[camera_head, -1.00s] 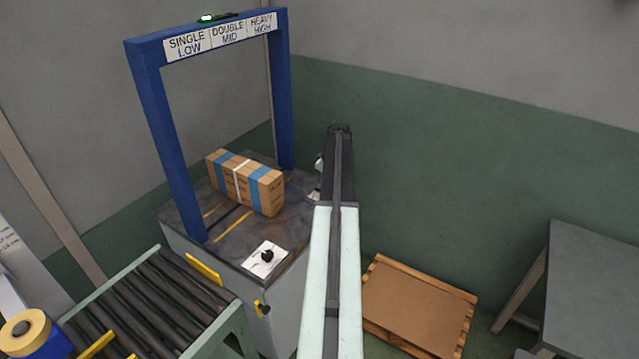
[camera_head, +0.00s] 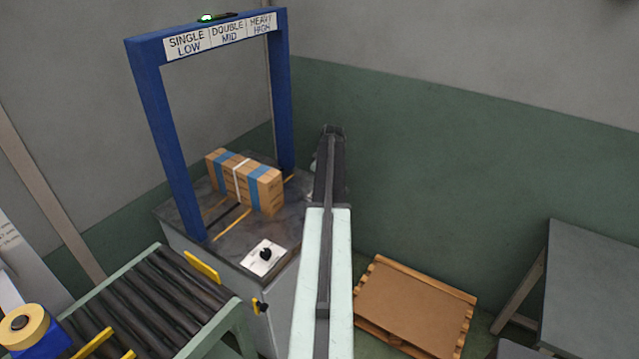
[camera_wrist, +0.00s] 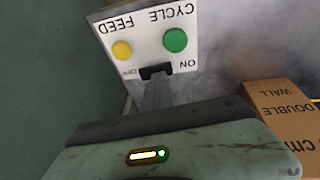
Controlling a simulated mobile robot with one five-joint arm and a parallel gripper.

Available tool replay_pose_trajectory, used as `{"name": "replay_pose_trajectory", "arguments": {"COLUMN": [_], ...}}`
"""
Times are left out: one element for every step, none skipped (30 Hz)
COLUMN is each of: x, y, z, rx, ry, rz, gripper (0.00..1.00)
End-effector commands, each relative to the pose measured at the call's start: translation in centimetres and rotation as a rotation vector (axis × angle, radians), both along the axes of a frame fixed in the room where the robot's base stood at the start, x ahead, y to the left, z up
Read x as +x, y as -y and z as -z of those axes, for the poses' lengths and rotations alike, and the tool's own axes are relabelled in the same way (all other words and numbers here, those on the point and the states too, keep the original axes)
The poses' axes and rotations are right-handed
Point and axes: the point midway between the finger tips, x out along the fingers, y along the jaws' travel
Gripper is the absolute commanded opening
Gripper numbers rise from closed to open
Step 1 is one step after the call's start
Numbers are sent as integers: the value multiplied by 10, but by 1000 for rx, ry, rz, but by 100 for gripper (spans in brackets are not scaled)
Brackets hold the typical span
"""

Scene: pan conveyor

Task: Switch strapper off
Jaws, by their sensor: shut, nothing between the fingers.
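The strapper (camera_head: 168,135) has a blue arch over a grey table, with a small lit lamp (camera_head: 207,17) on top. In the wrist view its white button panel (camera_wrist: 147,40) appears upside down, with a green CYCLE button (camera_wrist: 175,40), a yellow FEED button (camera_wrist: 121,50) and a black switch (camera_wrist: 157,71) beside the word ON. My gripper (camera_wrist: 156,88) is shut and empty, with its tip right at the switch; I cannot tell whether it touches. In the head view my arm hides the gripper and most of this panel.
A strapped carton (camera_head: 262,190) sits on the strapper table, left of my arm. A dial plate (camera_head: 262,258) is at the table's front corner. A roller conveyor (camera_head: 150,310) is front left, a wooden pallet (camera_head: 415,305) on the floor at right, and a grey table (camera_head: 595,290) far right.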

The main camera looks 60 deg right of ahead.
Motion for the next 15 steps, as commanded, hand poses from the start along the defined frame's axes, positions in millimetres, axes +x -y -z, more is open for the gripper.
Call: {"name": "replay_pose_trajectory", "arguments": {"x": [-2,-3,-3,-4,-4,-5,-5,-5,-5,-5,-5,-5,-4,-3,-2], "y": [2,3,3,3,3,4,3,3,3,2,2,1,0,-2,-4], "z": [1,1,1,1,1,0,0,-2,-4,-7,-10,-15,-19,-25,-32], "rx": [-5,-5,-6,-6,-5,-6,-6,-6,-6,-7,-6,-6,-6,-5,-5], "ry": [-2,-3,-4,-4,-5,-6,-6,-7,-7,-7,-7,-6,-5,-4,-2], "rz": [3,4,4,5,5,6,6,6,6,5,5,5,4,3,2], "gripper": [0,0,0,0,0,0,0,0,0,0,0,0,0,0,0]}}
